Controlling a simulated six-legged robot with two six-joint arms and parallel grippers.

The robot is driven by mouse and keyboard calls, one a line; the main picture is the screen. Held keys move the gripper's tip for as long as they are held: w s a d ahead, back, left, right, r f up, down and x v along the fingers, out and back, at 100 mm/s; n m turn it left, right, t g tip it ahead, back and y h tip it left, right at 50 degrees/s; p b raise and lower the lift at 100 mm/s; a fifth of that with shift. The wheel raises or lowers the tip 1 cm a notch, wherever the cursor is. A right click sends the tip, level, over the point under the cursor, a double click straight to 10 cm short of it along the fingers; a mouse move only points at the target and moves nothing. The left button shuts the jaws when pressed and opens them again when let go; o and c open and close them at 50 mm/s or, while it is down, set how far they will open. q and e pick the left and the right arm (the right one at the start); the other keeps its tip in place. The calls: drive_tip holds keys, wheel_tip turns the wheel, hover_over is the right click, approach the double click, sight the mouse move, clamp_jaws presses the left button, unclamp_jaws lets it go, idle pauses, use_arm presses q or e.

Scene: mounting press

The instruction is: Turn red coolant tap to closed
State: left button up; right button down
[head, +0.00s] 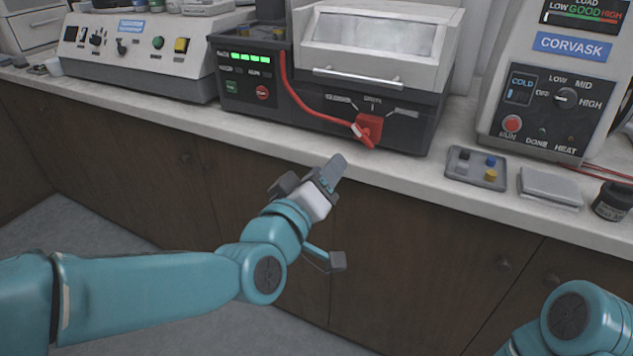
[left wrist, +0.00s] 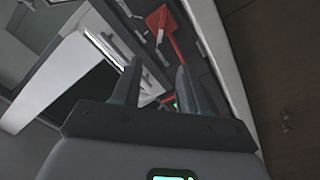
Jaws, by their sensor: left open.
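The red coolant tap (head: 370,127) sits low on the front of the dark-based press with the clear-windowed hood. A red hose or strip (head: 296,94) curves down to it from the upper left. Small labels surround the tap, too small to read. The tap also shows at the top of the left wrist view (left wrist: 158,20). My left gripper (head: 312,176) is in front of the counter edge, below and left of the tap, apart from it. Its fingers (left wrist: 157,82) are open with nothing between them. My right gripper is out of view.
A control box (head: 140,50) with knobs stands at the left. The Corvask unit (head: 545,90) stands at the right. A small tray (head: 475,180), a grey flat box (head: 550,189) and a black jar (head: 612,201) lie near the front edge. Bare counter (head: 400,172) runs before the press.

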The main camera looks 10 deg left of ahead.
use_arm(q)
drive_tip(key=v, duration=0.3)
drive_tip(key=shift+w, duration=0.1)
